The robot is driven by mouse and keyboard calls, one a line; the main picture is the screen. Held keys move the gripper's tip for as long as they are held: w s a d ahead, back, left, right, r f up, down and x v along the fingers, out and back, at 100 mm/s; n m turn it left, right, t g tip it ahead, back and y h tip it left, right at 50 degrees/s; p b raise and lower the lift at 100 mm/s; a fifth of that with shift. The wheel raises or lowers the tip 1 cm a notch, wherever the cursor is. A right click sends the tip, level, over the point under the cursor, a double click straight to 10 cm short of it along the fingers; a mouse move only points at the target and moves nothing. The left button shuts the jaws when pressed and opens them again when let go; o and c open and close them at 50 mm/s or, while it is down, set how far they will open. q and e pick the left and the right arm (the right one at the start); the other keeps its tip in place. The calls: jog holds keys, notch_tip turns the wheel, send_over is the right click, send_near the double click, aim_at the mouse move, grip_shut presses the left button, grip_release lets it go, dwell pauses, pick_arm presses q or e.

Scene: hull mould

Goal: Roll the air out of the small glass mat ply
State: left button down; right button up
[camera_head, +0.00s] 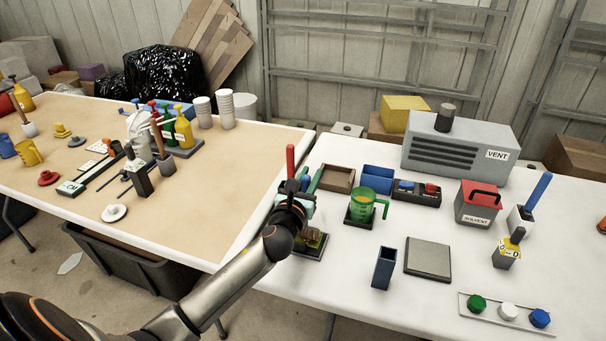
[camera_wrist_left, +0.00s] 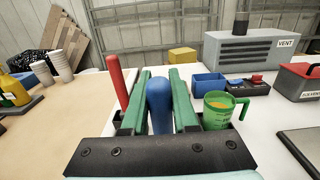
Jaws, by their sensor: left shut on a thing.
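My left gripper (camera_head: 305,183) is over the left part of the white table, beside an upright red handle (camera_head: 290,162). In the left wrist view its two green fingers are shut on an upright blue handle (camera_wrist_left: 159,103). The lower end of that handle is hidden by the gripper, so I cannot tell what tool it belongs to. A dark tray (camera_head: 318,254) with something brown and green in it sits just below the gripper, partly hidden by my arm. I cannot make out the glass mat ply for certain. My right gripper does not show.
A green measuring jug (camera_head: 361,206) stands close to the right of the gripper. Behind it are a brown open box (camera_head: 338,177) and a blue bin (camera_head: 377,179). A dark blue upright holder (camera_head: 384,267) and a grey slab (camera_head: 428,259) stand nearer the front.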

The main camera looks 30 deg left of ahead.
pick_arm(q)
jog(key=d, duration=0.2)
jog(key=w+d, duration=0.1)
jog(key=d, duration=0.1)
jog(key=shift+d+f, duration=0.1)
dwell(0.3)
notch_tip(320, 180, up, 7)
jog(key=p, duration=0.8)
dwell(0.4)
